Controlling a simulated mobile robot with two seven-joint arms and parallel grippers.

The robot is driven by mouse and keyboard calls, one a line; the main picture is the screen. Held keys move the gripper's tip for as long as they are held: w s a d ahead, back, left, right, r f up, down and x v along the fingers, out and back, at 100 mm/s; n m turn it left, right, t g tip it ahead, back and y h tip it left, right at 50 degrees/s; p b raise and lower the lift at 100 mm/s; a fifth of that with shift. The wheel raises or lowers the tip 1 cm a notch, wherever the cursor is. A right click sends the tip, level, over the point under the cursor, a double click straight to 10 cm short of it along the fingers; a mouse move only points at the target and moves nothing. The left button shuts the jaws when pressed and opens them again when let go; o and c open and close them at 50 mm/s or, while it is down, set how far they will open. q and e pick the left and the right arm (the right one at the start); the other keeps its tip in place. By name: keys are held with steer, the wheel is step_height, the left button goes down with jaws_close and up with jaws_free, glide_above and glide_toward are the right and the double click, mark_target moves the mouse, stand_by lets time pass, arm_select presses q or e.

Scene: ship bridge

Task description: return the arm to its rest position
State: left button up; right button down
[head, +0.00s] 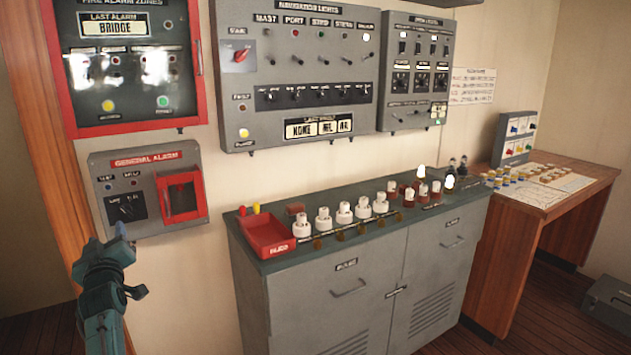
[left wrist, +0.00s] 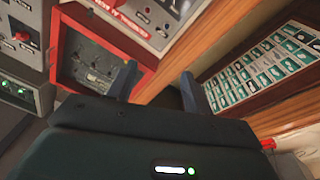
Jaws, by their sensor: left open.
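My left gripper (head: 122,260) is at the lower left of the head view, raised in front of the general alarm box (head: 150,190) and left of the grey cabinet. In the left wrist view my left gripper (left wrist: 155,84) has its two fingers spread apart with nothing between them. From the head view I cannot tell whether it touches the wall or box. My right gripper is in neither view.
A red-framed fire alarm panel (head: 128,62) and grey navigation lights panel (head: 295,110) hang on the wall. The cabinet (head: 340,300) bears a red tray (head: 268,238) and several white fittings (head: 323,220). A wooden desk (head: 555,225) stands right.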

arm_select(q)
steer(key=a+r+m+t+h, duration=0.3)
steer(key=a+r+m+h, duration=0.3)
steer(key=m, duration=0.9)
steer(key=s+d+f+g+h, duration=0.1)
steer(key=s+d+f+g, duration=0.15)
steer(key=d+f, duration=0.5)
steer(key=s+d+f+m+g+h, duration=0.1)
steer(key=s+d+f, duration=0.3)
steer(key=f, duration=0.6)
steer(key=s+d+f+g+h, duration=0.1)
steer(key=s+d+f+g, duration=0.15)
steer(key=d+f, duration=0.4)
steer(key=s+d+f+n+g+h, duration=0.1)
steer(key=s+d+f, duration=0.3)
steer(key=s, duration=0.5)
steer(key=s+d+f+g+h, duration=0.1)
steer(key=s+d+f, duration=0.3)
steer(key=s+d, duration=0.4)
steer(key=s+d+f+n+g+h, duration=0.1)
steer(key=s+d+f, duration=0.3)
steer(key=s, duration=0.6)
steer(key=shift+s+d+f+n+g+h, duration=0.2)
steer(key=shift+d+f+n+g+h, duration=0.15)
steer(key=shift+d, duration=0.65)
